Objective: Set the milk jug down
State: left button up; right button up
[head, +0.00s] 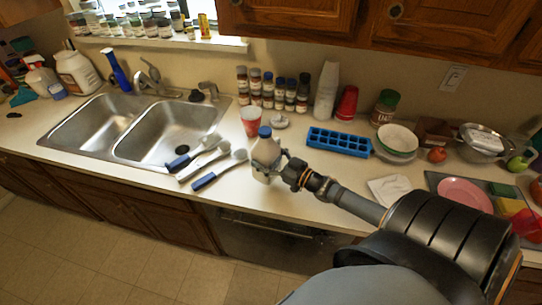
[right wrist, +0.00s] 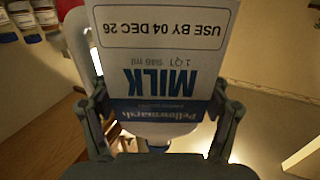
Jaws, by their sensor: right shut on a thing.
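The milk jug (head: 265,150) is white with a blue cap and stands nearly upright at the counter's front, right of the brushes. My right gripper (head: 280,164) is shut on it from the right side. In the right wrist view the jug (right wrist: 160,60) fills the middle, its MILK label upside down in the picture, with a finger of the right gripper (right wrist: 160,115) on each side. I cannot tell whether the jug's base touches the counter (head: 232,195). My left gripper is not in view.
Brushes with blue handles (head: 205,180) lie left of the jug. A blue ice tray (head: 340,142) lies to the right, with a white napkin (head: 390,189) nearer the edge. The double sink (head: 155,130) is farther left.

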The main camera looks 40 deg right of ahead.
jog(key=shift+w+f, duration=0.2)
jog(key=shift+w, duration=0.15)
notch_tip(320, 180, down, 2)
jog(key=shift+w+b, duration=0.15)
jog(key=shift+b, duration=0.25)
jog(key=shift+f, duration=0.6)
jog(key=shift+f, duration=0.15)
jog(key=o, duration=1.8)
